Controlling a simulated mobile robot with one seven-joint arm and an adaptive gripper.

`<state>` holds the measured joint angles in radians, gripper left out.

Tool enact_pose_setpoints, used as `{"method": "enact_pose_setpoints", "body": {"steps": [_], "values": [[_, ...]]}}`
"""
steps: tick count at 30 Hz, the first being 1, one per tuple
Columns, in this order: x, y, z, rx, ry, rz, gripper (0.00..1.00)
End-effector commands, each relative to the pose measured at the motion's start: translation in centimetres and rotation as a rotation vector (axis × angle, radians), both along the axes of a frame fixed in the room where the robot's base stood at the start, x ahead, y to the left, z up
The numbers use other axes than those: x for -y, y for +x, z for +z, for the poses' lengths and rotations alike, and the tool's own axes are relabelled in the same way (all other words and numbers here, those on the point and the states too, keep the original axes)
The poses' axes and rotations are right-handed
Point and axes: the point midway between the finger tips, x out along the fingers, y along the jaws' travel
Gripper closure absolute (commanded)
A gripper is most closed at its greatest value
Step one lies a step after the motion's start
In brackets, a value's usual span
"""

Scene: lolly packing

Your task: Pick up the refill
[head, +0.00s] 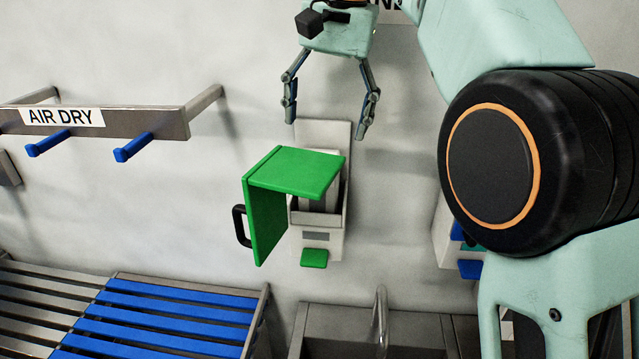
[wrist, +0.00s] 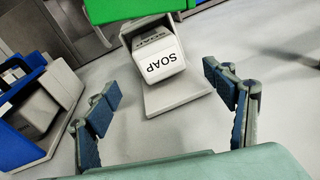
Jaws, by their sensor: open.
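The refill (wrist: 160,62), a white block printed SOAP, sits in the open wall dispenser (wrist: 182,97). In the head view, the dispenser (head: 304,218) has its green cover (head: 265,205) swung open, which partly hides the grey-looking block inside. My gripper (head: 326,128) is open and empty, above the dispenser and pointing down. In the wrist view, the spread fingers of my gripper (wrist: 163,85) stand on either side of the refill's near end, with clear gaps on both sides and no visible contact.
A second dispenser with a blue cover (wrist: 18,85) is at the left in the wrist view. Beneath the first dispenser are a sink (head: 415,328) and tap (head: 381,318). A blue slatted rack (head: 165,315) and an AIR DRY rail (head: 140,124) are at the left.

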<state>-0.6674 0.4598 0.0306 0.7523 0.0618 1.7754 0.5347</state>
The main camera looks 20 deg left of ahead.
Motion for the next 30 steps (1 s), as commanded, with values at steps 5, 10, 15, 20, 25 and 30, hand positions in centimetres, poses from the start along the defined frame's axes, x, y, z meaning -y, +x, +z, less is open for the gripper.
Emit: {"method": "enact_pose_setpoints", "body": {"steps": [5,10,15,20,25,30], "values": [[-0.1,0.0,-1.1,-0.001,0.0,0.0,0.24],[-0.2,0.0,-1.7,-0.001,-0.001,0.0,0.24],[-0.4,0.0,-3.3,-0.001,-0.001,-0.001,0.24],[-0.7,0.1,-5.3,-0.002,-0.001,-0.001,0.24],[-0.9,0.2,-6.3,0.0,0.0,-0.001,0.24],[-0.9,0.2,-6.5,0.001,0.001,-0.001,0.24]]}}
